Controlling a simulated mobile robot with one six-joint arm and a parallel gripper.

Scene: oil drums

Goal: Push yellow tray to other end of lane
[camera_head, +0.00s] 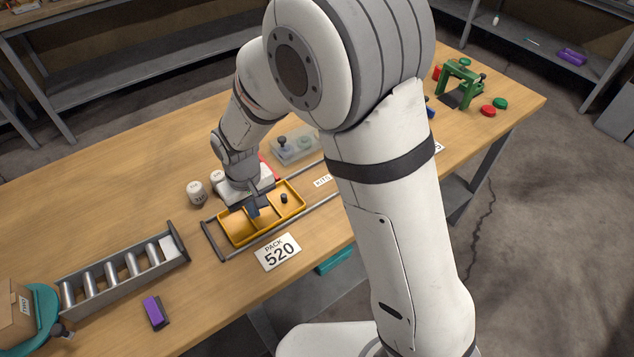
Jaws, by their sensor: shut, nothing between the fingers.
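The yellow tray (237,228) sits at the left end of the lane, between two thin grey rails, near the dark end bar (212,241). It has a divider, and a small black-knobbed piece (284,199) stands in its right part. My gripper (253,212) is shut and empty, pointing down at the middle of the tray by the divider. I cannot tell whether its fingertips touch the tray. The lane (316,206) runs right and away, and my arm hides its far part.
A "PACK 520" card (278,252) lies in front of the lane. A roller rack (125,268) and purple block (155,312) are at left. A green stand (462,82) is at far right.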

